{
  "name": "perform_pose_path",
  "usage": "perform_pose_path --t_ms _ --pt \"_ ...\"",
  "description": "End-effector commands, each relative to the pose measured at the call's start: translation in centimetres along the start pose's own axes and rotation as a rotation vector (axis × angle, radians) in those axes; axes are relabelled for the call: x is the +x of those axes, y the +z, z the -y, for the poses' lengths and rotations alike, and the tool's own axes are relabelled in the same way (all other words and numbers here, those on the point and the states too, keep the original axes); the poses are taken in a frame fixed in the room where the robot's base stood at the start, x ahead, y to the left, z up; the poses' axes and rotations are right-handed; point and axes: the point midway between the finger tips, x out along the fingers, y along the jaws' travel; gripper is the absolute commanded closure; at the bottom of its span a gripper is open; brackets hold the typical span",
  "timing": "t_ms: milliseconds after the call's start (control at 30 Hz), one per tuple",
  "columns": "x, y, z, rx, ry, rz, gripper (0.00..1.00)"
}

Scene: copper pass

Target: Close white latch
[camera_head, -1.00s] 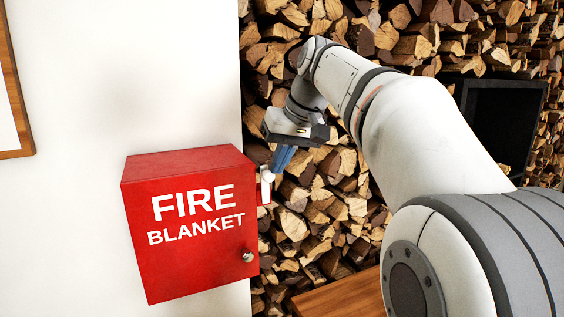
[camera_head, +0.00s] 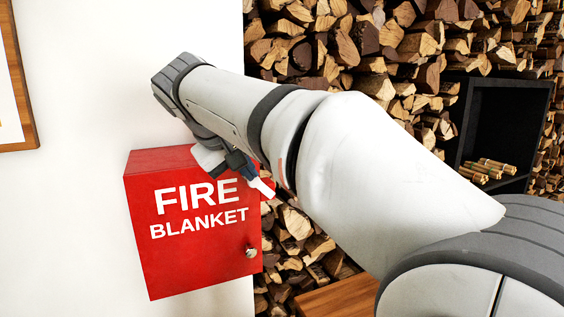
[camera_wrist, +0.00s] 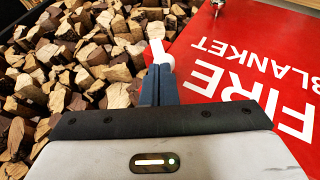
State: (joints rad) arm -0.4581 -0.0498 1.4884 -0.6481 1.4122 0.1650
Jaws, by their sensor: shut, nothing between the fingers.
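The white latch (camera_head: 263,188) is at the upper right edge of the red fire blanket box (camera_head: 190,260). In the head view it slants down to the right, out past the edge. In the wrist view the latch (camera_wrist: 158,52) lies just beyond my fingertips, beside the upside-down box front (camera_wrist: 225,90). My gripper (camera_head: 251,172) is shut with nothing in it. Its blue fingers (camera_wrist: 156,80) end at the latch, touching or very close; I cannot tell which. My arm hides part of the box's upper right corner.
The box hangs on a white wall (camera_head: 80,90), with a wooden frame (camera_head: 22,90) at the far left. Stacked firewood (camera_head: 300,230) fills the space to the right. A round metal knob (camera_head: 251,252) is on the box's lower right front. A wooden surface (camera_head: 335,298) lies below.

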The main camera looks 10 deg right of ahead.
Motion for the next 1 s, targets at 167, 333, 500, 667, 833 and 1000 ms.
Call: perform_pose_path --t_ms 167,333,500,667,833,1000 --pt "0.6 0.3 2.2 -0.075 0.152 -0.003 1.00" --pt "0.8 0.4 3.1 -0.121 0.264 -0.005 1.00" --pt "1.0 0.5 3.8 -0.152 0.338 -0.005 1.00" --pt "1.2 0.6 4.1 -0.173 0.386 -0.006 1.00" --pt "1.3 0.7 4.4 -0.171 0.385 -0.005 1.00" --pt "1.5 0.8 4.7 -0.171 0.384 -0.005 1.00"
